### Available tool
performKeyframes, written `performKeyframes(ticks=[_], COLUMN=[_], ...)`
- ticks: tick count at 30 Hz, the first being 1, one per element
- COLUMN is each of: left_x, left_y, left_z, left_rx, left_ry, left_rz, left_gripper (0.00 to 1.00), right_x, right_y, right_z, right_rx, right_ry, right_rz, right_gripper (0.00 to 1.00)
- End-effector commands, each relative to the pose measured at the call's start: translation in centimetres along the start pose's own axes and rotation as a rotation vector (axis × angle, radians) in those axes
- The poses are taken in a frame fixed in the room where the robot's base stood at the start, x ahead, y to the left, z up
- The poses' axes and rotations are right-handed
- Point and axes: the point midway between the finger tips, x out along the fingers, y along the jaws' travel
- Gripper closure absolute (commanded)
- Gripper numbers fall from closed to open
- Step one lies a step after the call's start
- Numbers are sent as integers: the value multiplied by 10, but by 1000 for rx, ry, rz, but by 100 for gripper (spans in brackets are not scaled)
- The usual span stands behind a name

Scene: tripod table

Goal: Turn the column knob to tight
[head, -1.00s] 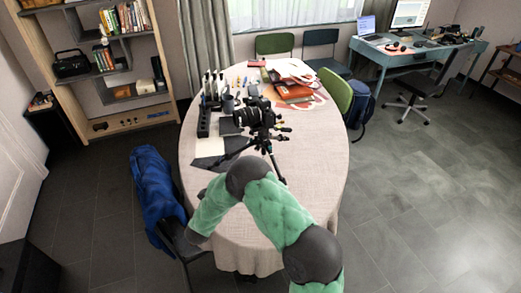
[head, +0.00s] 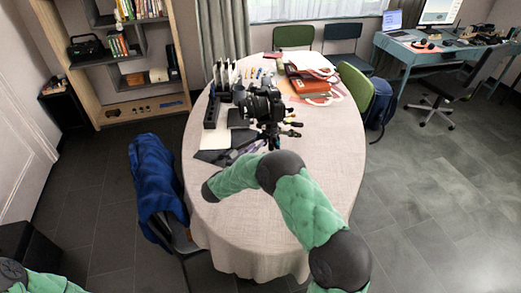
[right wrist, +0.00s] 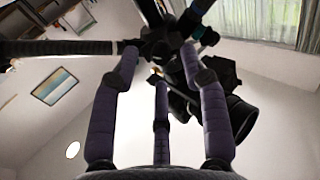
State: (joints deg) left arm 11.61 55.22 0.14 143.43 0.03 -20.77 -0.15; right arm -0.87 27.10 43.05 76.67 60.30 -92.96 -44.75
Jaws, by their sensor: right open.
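A black camera (head: 262,103) stands on a dark tripod (head: 270,138) near the middle of the round table (head: 312,190). My right gripper (head: 246,147) is at the tripod's near left side, partly hidden by my green arm. In the right wrist view its purple fingers (right wrist: 160,66) are spread and empty, below the tripod's dark column and legs (right wrist: 165,38). The camera lens shows behind the right finger (right wrist: 240,118). I cannot pick out the column knob for certain, nor whether a finger touches the tripod. My left gripper is outside the view.
A black rack (head: 212,108) and dark sheets lie left of the tripod. A chair with a blue jacket (head: 155,185) stands at the table's left. The table's front right is clear.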

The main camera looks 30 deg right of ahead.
Motion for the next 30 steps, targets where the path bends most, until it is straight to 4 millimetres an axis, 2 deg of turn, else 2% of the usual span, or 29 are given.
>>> performKeyframes(ticks=[6, 16, 17, 21, 22, 30], left_x=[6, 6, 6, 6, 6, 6], left_y=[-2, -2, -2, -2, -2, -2], left_z=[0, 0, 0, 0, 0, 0], left_rx=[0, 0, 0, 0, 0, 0], left_ry=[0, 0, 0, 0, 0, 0], left_rz=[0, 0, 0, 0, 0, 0], left_gripper=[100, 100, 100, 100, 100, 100], right_x=[20, 24, 24, 24, 24, 23], right_y=[0, 0, 0, 0, 0, 0], right_z=[0, -1, -1, -1, 0, 0], right_rx=[1, 1, 1, 0, 0, 0], right_ry=[0, 1, 1, 0, 0, -1], right_rz=[0, -1, -1, -1, -1, -2], right_gripper=[55, 55, 58, 97, 100, 100])
